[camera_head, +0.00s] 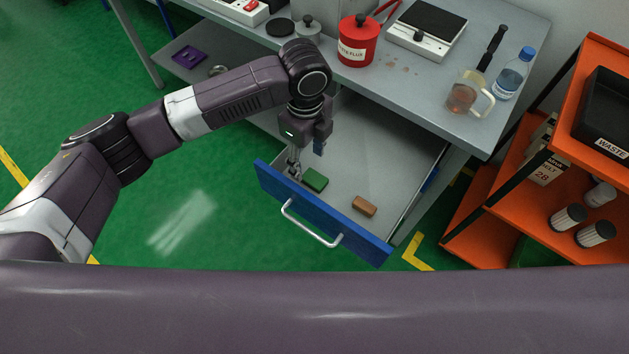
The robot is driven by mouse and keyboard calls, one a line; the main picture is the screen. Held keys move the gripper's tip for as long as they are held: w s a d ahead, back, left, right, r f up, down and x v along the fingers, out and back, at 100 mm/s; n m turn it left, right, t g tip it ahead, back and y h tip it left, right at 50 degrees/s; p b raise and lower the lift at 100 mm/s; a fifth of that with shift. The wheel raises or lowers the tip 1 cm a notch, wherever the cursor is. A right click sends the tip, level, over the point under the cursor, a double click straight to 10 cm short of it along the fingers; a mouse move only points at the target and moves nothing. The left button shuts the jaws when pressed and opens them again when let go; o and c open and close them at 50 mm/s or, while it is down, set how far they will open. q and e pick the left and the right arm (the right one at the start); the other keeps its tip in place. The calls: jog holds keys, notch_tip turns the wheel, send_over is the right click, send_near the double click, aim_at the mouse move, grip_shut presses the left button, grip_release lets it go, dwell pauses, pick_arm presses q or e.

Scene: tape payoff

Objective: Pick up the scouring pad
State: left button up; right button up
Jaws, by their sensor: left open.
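The scouring pad, a small green block (315,180), lies on the grey floor of the open drawer, close behind its blue front panel (325,218). My left gripper (303,164) reaches down into the drawer from above, with its fingers open. Its fingertips are just behind and to the left of the pad in the picture. I cannot tell whether they touch it. My right gripper is not in view.
A brown block (364,206) lies in the drawer, right of the pad. The drawer's walls and handle (310,225) surround this space. Above is the grey bench (400,90) with a red can (358,42), a scale (427,30), a jug (464,95) and a bottle (512,75). An orange shelf (540,215) stands right.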

aim_at(310, 175)
pick_arm(q)
jog(key=shift+w+a+f, duration=0.1)
jog(key=shift+w+f, duration=0.15)
jog(key=shift+f, duration=1.35)
jog(key=f, duration=0.3)
jog(key=f+p, duration=0.1)
jog(key=shift+w+d+f, duration=0.25)
jog(key=shift+d+f, duration=0.05)
jog(key=shift+f, duration=0.1)
jog(key=c, duration=0.9)
